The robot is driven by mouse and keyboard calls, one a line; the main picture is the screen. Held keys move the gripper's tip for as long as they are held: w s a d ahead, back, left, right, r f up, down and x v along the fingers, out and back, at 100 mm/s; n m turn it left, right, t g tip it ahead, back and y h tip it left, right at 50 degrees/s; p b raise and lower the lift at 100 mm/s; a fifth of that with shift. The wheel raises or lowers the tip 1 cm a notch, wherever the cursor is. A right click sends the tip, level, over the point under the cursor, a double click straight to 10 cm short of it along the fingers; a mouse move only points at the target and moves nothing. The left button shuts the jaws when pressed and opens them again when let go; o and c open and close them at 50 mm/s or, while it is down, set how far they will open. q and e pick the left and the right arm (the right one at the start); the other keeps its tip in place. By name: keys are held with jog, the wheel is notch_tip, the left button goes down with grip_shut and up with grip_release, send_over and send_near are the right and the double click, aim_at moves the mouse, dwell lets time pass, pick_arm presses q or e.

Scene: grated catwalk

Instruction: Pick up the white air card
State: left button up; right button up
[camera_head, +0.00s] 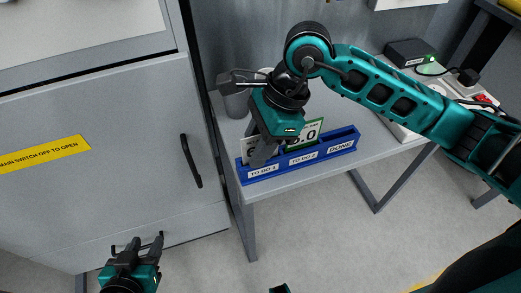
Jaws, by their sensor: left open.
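A blue card holder (344,145) stands on the grey table, with sections labelled TO DO 1, TO DO 2 and DONE. A white card (245,147) stands in the TO DO 1 section, largely hidden by my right gripper; its text cannot be read. A green-edged white card (308,133) with large digits stands in the TO DO 2 section. My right gripper (262,156) points down at the TO DO 1 section, in front of the white card; whether its fingers are closed on the card cannot be told. My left gripper (138,244) is open and empty, low by the cabinet.
A grey cabinet (90,180) with a black handle (191,160) and a yellow label fills the left. A grey cup (236,104) stands behind the holder. A dark box (408,53) and other equipment sit at the table's right. The DONE section looks empty.

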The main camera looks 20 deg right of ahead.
grip_shut()
jog(key=shift+r, duration=0.15)
dwell(0.4)
